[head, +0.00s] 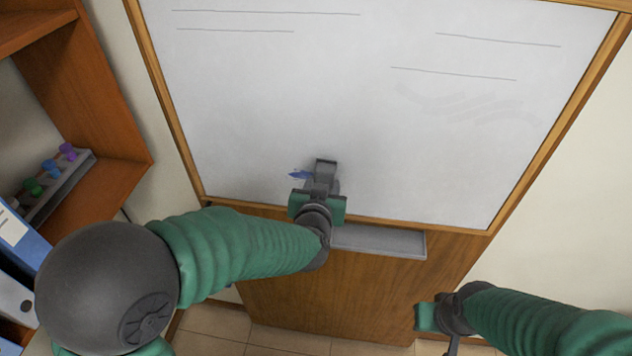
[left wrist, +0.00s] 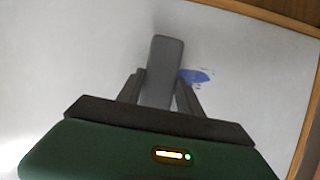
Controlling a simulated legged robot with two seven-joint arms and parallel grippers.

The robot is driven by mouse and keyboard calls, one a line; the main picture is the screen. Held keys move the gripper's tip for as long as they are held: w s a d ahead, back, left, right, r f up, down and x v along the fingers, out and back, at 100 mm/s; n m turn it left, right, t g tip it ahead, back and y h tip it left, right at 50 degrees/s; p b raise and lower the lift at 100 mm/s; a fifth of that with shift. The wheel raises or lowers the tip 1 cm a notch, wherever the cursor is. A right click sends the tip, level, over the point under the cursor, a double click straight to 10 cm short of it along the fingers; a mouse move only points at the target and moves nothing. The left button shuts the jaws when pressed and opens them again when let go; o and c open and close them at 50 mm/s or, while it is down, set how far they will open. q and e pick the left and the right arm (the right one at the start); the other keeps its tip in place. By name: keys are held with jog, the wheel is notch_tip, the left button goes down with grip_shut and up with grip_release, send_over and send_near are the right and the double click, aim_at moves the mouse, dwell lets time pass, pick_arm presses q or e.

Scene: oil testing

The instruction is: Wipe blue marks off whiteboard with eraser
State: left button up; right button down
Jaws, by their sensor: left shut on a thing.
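The whiteboard (head: 330,90) fills the upper middle of the head view in a wooden frame. A small blue mark (head: 299,175) shows near its lower edge, just left of my left gripper (head: 322,178). In the left wrist view the blue mark (left wrist: 196,76) is right of the fingers, with small specks around it. My left gripper is shut on the grey eraser (left wrist: 165,72), which is at the board; I cannot tell whether it touches. The eraser partly hides the board behind it. My right gripper (head: 432,317) is low at the right, away from the board; its fingers are not clear.
A grey tray (head: 378,240) is fixed below the board on the wooden panel. Thin grey lines and a faint grey smear (head: 470,103) are on the board. A wooden shelf (head: 110,165) with a rack of coloured items stands at the left.

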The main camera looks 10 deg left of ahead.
pick_arm(q)
jog(key=a+b, duration=0.1)
jog(key=a, duration=0.2)
jog(key=a+b, duration=0.2)
jog(key=a, duration=0.1)
jog(key=shift+w+a+f, duration=0.15)
jog(key=shift+a+b, duration=0.3)
jog(key=shift+a, duration=0.25)
jog(key=a+b, duration=0.2)
jog(key=shift+a+f+b, duration=0.15)
jog(key=shift+a+b, duration=0.2)
jog(key=shift+a, duration=0.45)
jog(key=shift+r, duration=0.2)
